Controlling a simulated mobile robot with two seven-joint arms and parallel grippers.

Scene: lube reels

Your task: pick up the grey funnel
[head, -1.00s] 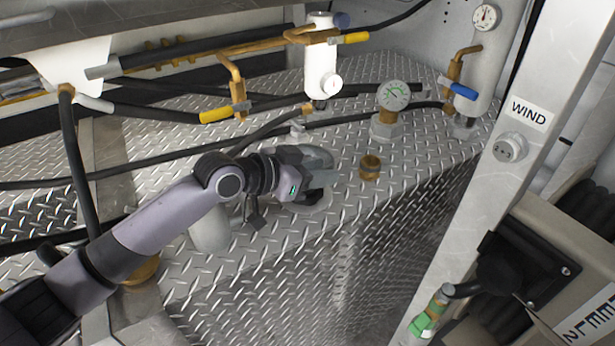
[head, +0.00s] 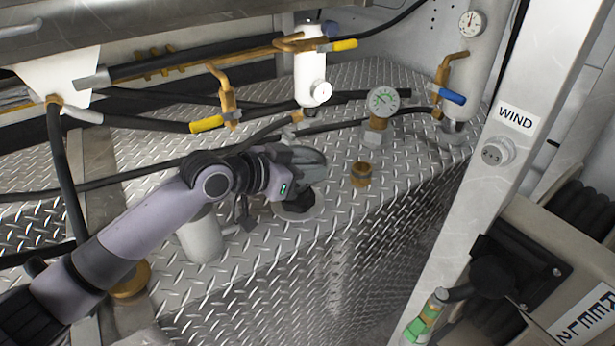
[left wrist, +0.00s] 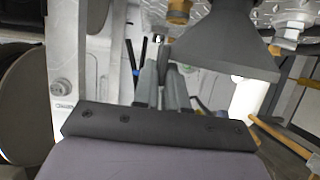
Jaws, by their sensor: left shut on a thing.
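The grey funnel (head: 308,163) is at my left gripper (head: 290,178) in the head view, just above a round plate (head: 312,212) on the diamond-plate deck. The gripper and wrist partly cover the funnel there. In the left wrist view the funnel (left wrist: 222,48) is dark grey, its flared part close beside the fingertips. The left gripper's fingers (left wrist: 166,72) are together and shut on the funnel at its edge. The exact contact is hard to see. My right gripper is not in view.
A brass fitting (head: 361,174) stands right of the funnel, with a pressure gauge (head: 382,102) behind it. A white post (head: 480,185) stands at the right.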

